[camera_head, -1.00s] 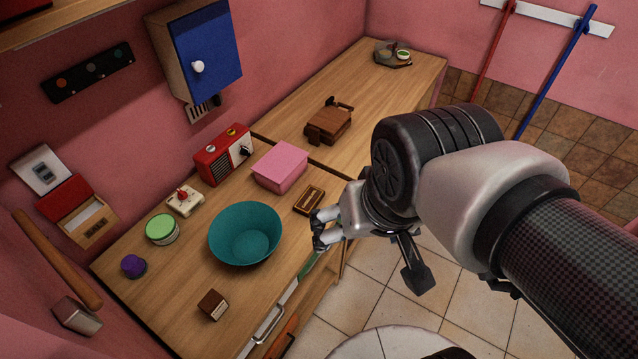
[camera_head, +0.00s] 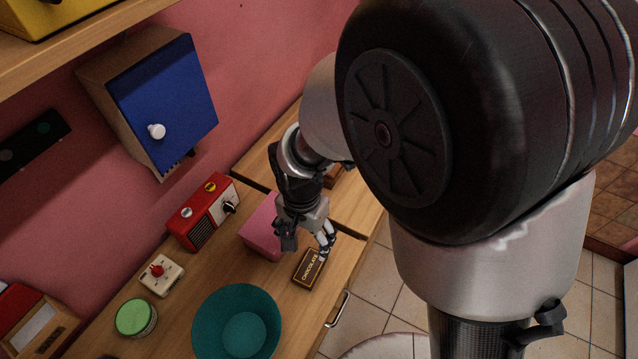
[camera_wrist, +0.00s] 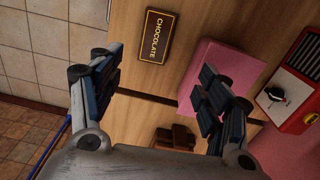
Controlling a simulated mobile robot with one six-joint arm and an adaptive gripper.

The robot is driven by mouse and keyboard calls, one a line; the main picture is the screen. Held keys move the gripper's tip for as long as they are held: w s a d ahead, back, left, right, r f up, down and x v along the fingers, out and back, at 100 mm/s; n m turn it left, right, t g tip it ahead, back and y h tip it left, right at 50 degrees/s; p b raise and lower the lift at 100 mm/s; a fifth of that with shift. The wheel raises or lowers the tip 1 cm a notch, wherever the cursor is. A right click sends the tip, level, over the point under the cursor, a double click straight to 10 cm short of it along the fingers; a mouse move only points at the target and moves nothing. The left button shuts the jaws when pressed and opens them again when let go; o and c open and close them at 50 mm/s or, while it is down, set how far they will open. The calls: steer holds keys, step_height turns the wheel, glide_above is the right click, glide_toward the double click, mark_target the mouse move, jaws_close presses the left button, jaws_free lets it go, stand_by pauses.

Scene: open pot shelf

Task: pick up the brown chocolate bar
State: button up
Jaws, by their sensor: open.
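The brown chocolate bar (camera_head: 309,268), dark with a gold border and the word CHOCOLATE, lies flat on the wooden counter near its front edge. In the wrist view the chocolate bar (camera_wrist: 157,36) lies ahead of the fingertips, between their lines, with no finger touching it. My gripper (camera_head: 306,240) is above the counter just behind the bar and beside the pink box. In the wrist view my gripper (camera_wrist: 158,85) has its fingers wide apart with nothing between them.
A pink box (camera_head: 262,232) stands close to the bar, behind my gripper; it also shows in the wrist view (camera_wrist: 212,62). A red radio (camera_head: 202,212), a teal bowl (camera_head: 237,318) and a green-lidded jar (camera_head: 136,318) stand on the counter. A blue-doored cabinet (camera_head: 165,100) hangs above.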

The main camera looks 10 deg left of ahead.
steer(key=b, duration=0.3)
glide_above(310, 267)
steer(key=f, duration=0.9)
steer(key=shift+w+a, duration=0.25)
steer(key=shift+a, duration=0.05)
steer(key=f, duration=0.1)
steer(key=f+b, duration=0.1)
steer(key=f, duration=0.2)
steer(key=shift+s+d+f+b, duration=0.2)
steer(key=shift+s+d+b, duration=0.05)
steer(key=shift+d+b, duration=0.1)
steer(key=shift+f, duration=0.4)
steer(key=shift+r, duration=0.1)
steer(key=shift+c, duration=0.2)
steer(key=c, duration=1.2)
steer(key=shift+o, duration=0.2)
